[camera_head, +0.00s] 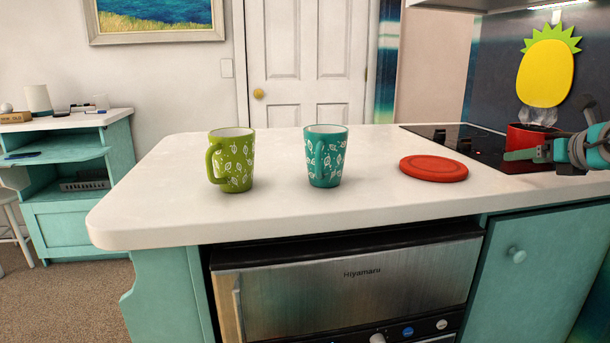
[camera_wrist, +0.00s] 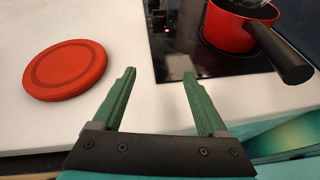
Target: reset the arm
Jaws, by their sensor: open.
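My gripper (camera_wrist: 159,72) is open and empty in the wrist view, its two green fingers spread apart above the white counter. It also shows at the right edge of the head view (camera_head: 508,156), close to the red pot. A flat round red trivet (camera_wrist: 66,70) lies on the counter to the left of the fingers in the wrist view. In the head view the trivet (camera_head: 433,168) lies to the left of my gripper.
A red pot (camera_wrist: 229,30) with a black handle stands on the black cooktop (camera_wrist: 180,60), steaming. A green mug (camera_head: 231,160) and a teal mug (camera_head: 325,156), both leaf-patterned, stand on the counter (camera_head: 280,210). An oven (camera_head: 350,290) sits below. The counter's front left is clear.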

